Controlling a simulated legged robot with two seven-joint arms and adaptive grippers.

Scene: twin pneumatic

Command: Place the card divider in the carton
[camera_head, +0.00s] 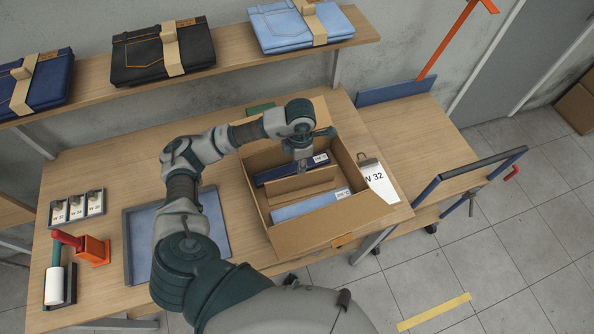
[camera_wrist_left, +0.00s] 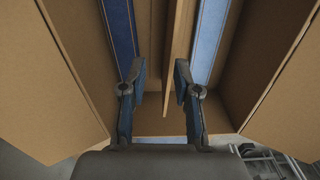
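The open cardboard carton (camera_head: 318,238) stands on the table, its flaps spread. The brown card divider (camera_head: 302,190) is inside it, standing roughly upright between dark blue folded jeans (camera_head: 290,170) and light blue folded jeans (camera_head: 312,205). My left gripper (camera_head: 303,165) reaches down into the carton above the divider. In the left wrist view the left gripper (camera_wrist_left: 158,85) has its fingers apart. The divider (camera_wrist_left: 180,35) runs close to the right finger there, partly hidden by it; I cannot tell whether they touch. My right gripper is not in view.
A clipboard marked W 32 (camera_head: 378,182) is at the carton's right side. A blue-grey tray (camera_head: 136,245) lies under my arm. An orange tool stand (camera_head: 93,250) and label cards (camera_head: 77,208) are at left. Folded jeans (camera_head: 162,52) sit on the shelf (camera_head: 235,50) behind.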

